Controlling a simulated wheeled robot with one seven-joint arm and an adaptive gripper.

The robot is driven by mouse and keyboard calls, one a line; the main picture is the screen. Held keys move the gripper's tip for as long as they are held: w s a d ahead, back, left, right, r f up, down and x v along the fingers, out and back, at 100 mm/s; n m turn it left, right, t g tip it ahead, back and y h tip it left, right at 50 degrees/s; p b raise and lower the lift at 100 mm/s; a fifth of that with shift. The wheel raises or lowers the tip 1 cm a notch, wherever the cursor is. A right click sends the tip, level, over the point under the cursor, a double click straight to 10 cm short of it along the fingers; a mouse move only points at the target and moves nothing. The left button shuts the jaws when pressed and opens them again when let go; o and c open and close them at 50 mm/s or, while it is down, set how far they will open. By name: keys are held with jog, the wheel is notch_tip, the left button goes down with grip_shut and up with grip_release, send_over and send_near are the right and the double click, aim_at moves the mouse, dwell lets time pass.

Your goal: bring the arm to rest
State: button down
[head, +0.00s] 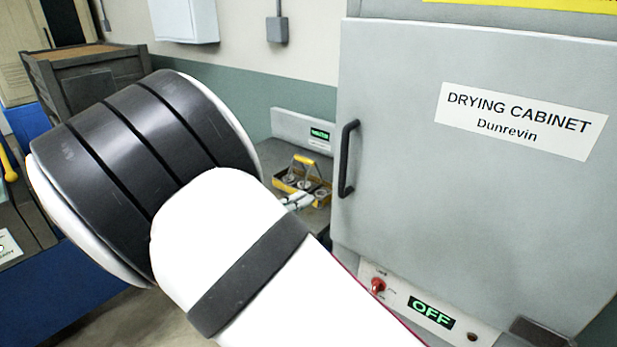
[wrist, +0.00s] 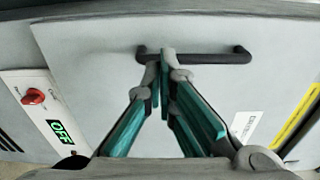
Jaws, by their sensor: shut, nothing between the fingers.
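My gripper (wrist: 161,70) shows in the wrist view with its teal-padded fingers together at the tips and nothing between them. Beyond the fingertips is the black handle (wrist: 215,57) of the drying cabinet. The picture does not settle whether the fingertips touch the handle. In the head view my white and black arm fills the left and middle, and my gripper is out of view. The cabinet's grey door (head: 460,200) looks shut, with its black handle (head: 346,158) at the left edge.
A red knob (head: 378,285) and a display reading OFF (head: 432,312) sit on the panel below the door. Behind my arm, a tray with a yellow handle (head: 303,180) stands on a bench. A dark wooden crate (head: 95,80) is at the left.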

jog(key=s+d+r+m+g+y, duration=0.1)
jog(key=s+d+r+m+g, duration=0.1)
jog(key=s+d+m+g, duration=0.35)
jog(key=s+d+r+m+g+y, duration=0.1)
jog(key=s+d+r+m+g, duration=0.15)
jog(key=d+m, duration=0.65)
jog(key=s+d+r+m+g+y, duration=0.1)
jog(key=s+d+r+m+g, duration=0.25)
jog(key=d+m, duration=0.4)
jog(key=s+r+m+t+y, duration=0.2)
jog(key=s+r+m+y, duration=0.1)
jog(key=s+m, duration=0.6)
jog(key=s+r+m+t+y, duration=0.1)
jog(key=s+r+m+y, duration=0.2)
jog(key=m, duration=1.1)
jog(key=s+y, duration=0.2)
jog(key=s, duration=0.3)
jog(key=shift+s+m+t+y, duration=0.3)
jog(key=shift+s+t, duration=0.05)
jog(key=shift+s, duration=0.05)
